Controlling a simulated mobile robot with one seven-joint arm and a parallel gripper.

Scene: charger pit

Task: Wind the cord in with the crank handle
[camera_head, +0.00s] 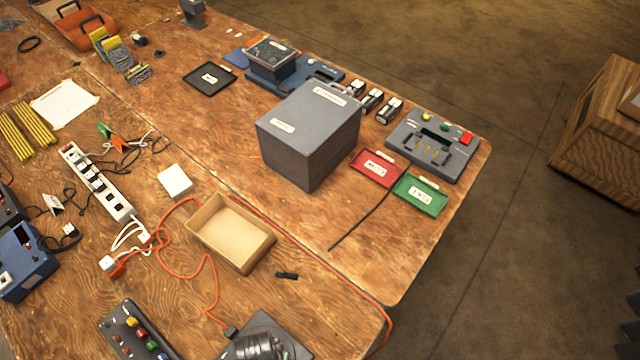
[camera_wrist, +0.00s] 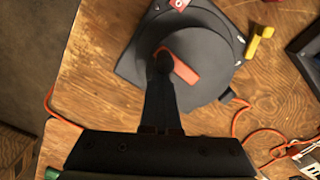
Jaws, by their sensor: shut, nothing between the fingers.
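The cord reel (camera_wrist: 215,45) is a dark grey round drum on a dark base, at the top middle of the wrist view. Its orange-red crank handle (camera_wrist: 182,68) lies across the drum as a short arm. My gripper (camera_wrist: 163,62) is shut and empty, with its fingertips over or beside the left end of the crank; contact cannot be told. In the head view the reel's dark base (camera_head: 292,343) shows at the bottom edge, its crank not visible. The orange cord (camera_head: 214,277) runs loosely over the table, with a dark connector (camera_head: 231,332) beside the reel.
An open cardboard box (camera_head: 232,232) and a large grey box (camera_head: 311,135) stand beyond the reel. A white power strip (camera_head: 98,183) lies left, and a panel with coloured buttons (camera_head: 135,328) lies left of the reel. A yellow piece (camera_wrist: 260,41) lies near the reel.

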